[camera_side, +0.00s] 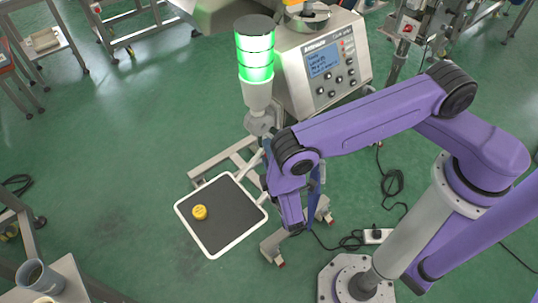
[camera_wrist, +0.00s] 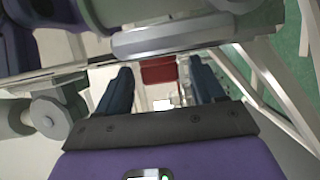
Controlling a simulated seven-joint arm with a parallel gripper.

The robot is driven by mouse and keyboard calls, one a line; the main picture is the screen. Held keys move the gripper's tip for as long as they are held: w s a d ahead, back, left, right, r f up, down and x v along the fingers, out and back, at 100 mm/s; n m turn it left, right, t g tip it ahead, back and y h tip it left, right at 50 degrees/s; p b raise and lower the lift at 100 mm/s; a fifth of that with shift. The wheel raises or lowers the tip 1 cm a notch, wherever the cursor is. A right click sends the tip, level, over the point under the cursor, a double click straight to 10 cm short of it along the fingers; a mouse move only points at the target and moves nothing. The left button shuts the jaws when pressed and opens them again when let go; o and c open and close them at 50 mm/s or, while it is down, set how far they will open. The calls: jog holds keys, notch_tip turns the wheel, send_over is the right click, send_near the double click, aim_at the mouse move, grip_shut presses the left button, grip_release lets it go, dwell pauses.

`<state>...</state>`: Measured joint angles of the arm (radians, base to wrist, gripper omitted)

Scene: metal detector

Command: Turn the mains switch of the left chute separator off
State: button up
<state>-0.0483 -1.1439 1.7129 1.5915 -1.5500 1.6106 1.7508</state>
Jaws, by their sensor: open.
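A metal separator unit with a control panel (camera_side: 325,62) and a lit green signal column (camera_side: 255,60) stands at the top middle of the side view. I cannot tell whether it is the left chute separator. My gripper (camera_wrist: 160,70) is open, with its two dark blue fingers apart in the wrist view. A red part (camera_wrist: 158,71) shows between and beyond the fingers, with pale parts below it; I cannot tell whether it is the mains switch or whether anything touches it. In the side view my gripper is below the unit, its fingertips largely hidden by my wrist.
A small box with a red part (camera_side: 407,28) is on a frame at upper right. Cables (camera_side: 392,185) lie on the green floor. Metal framing crowds the wrist view.

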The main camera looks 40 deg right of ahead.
jog(key=c, duration=1.1)
jog(key=shift+o, duration=0.2)
jog(key=shift+w+r+n+g+y, duration=0.15)
jog(key=shift+n+g+y, duration=0.25)
jog(key=shift+g, duration=0.75)
jog(key=shift+s+r+n+g+y, duration=0.15)
jog(key=shift+n+g+y, duration=0.25)
jog(key=shift+g, duration=0.8)
jog(key=shift+w+r+n+g+y, duration=0.15)
jog(key=shift+r+n+g+y, duration=0.25)
jog(key=shift+g, duration=0.75)
jog(key=shift+f, duration=0.2)
